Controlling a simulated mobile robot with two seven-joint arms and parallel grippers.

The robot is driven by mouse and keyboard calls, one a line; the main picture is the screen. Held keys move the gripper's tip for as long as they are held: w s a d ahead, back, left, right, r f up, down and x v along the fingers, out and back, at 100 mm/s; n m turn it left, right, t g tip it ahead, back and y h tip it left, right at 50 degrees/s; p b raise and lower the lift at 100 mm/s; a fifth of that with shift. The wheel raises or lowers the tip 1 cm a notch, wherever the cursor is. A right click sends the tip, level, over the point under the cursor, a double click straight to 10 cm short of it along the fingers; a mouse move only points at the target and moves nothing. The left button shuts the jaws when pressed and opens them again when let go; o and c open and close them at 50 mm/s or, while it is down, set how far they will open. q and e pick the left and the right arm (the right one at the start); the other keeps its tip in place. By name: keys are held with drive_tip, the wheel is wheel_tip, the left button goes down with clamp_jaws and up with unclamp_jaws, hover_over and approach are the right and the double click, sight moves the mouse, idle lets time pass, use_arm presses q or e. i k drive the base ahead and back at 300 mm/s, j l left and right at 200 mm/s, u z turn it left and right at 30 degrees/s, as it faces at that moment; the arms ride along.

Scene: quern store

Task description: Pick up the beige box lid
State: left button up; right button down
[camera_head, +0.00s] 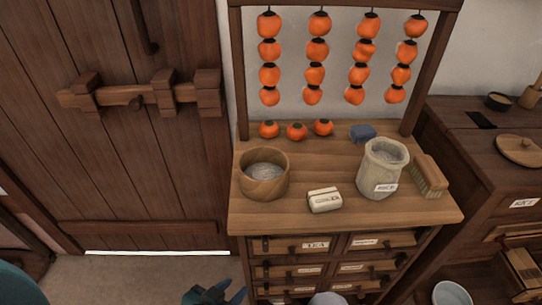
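A small cream-beige box (324,205) with a label sits on the wooden chest top, near its front edge. Its top (323,193) looks like a closed lid, with a line across it; I cannot clearly make out the seam. My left gripper (230,291) shows at the bottom edge, dark and partly cut off, in front of and lower than the chest. Its fingers look apart, with nothing seen between them. It is well away from the box. My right gripper is not in view.
On the wooden chest (247,210), a round wooden tub (264,178) stands left of the box. A pale sack (378,178) and a brush-like block (430,177) stand right.

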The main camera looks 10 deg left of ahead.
sight(521, 151)
drive_tip(key=z, duration=1.25)
drive_tip(key=u, duration=1.65)
drive_tip(key=k+l+u, duration=0.1)
drive_tip(key=l, duration=0.3)
drive_tip(key=k+l+u, duration=0.15)
drive_tip(key=l, duration=0.25)
drive_tip(key=k+l+u, duration=0.1)
drive_tip(key=l, duration=0.3)
